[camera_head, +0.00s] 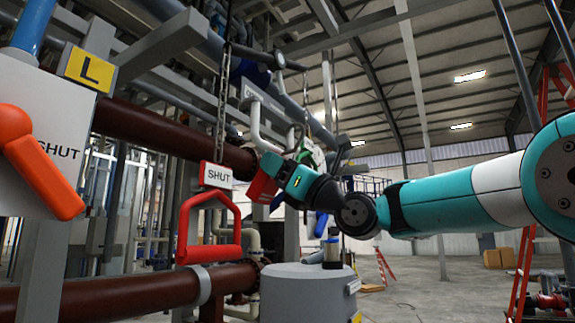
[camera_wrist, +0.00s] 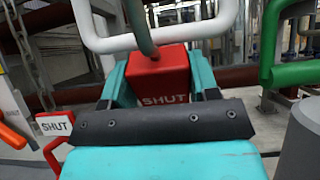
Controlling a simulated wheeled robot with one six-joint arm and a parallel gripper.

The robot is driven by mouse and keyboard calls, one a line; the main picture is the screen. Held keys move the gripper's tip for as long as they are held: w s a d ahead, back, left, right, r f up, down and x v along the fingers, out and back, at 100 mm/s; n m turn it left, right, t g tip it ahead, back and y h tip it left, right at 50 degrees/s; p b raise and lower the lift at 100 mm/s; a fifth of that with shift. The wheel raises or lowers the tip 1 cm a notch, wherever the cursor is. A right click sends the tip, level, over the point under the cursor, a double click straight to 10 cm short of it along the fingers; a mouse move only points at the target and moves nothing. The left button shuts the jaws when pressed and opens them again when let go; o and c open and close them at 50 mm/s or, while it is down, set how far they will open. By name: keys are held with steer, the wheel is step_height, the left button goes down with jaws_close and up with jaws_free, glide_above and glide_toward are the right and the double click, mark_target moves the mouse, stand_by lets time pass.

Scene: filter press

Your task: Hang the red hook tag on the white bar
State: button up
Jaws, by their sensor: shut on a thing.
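My gripper (camera_head: 270,178) is shut on the red hook tag (camera_head: 261,188), left of centre in the head view. In the wrist view the red tag (camera_wrist: 160,72), lettered SHUT, sits between the teal fingers of my gripper (camera_wrist: 158,85). A grey hook (camera_wrist: 138,28) rises from its top and leaves the picture at the upper edge. The white bar (camera_wrist: 195,34) runs across the top of the wrist view, and the hook crosses in front of it. I cannot tell whether the hook goes around it. The white bar (camera_head: 256,128) shows above my gripper in the head view.
A red frame-shaped handle (camera_head: 209,228) with a SHUT plate hangs on a chain to the left. A green handle (camera_wrist: 290,42) stands right of the white bar. An orange handle (camera_head: 42,165) is at the far left. A grey drum (camera_head: 300,285) stands below my gripper.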

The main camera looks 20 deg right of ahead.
mark_target(256, 183)
steer(key=shift+w+a+r, duration=0.2)
steer(key=shift+w+a, duration=0.3)
steer(key=shift+w, duration=0.15)
steer(key=shift+w+a+p, duration=0.2)
steer(key=shift+w+p, duration=0.1)
steer(key=shift+w, duration=0.05)
steer(key=shift+c, duration=1.2)
steer(key=shift+w+a, duration=0.45)
steer(key=shift+w, duration=0.1)
steer(key=shift+w+a+f+b, duration=0.15)
steer(key=shift+w+a+f, duration=0.15)
steer(key=shift+f, duration=0.2)
steer(key=shift+w+a+f+b, duration=0.15)
steer(key=shift+w+f, duration=0.15)
steer(key=shift+f, duration=0.15)
steer(key=shift+w+a+f, duration=0.1)
steer(key=shift+f, duration=0.35)
steer(key=o, duration=1.3)
steer(key=shift+c, duration=0.2)
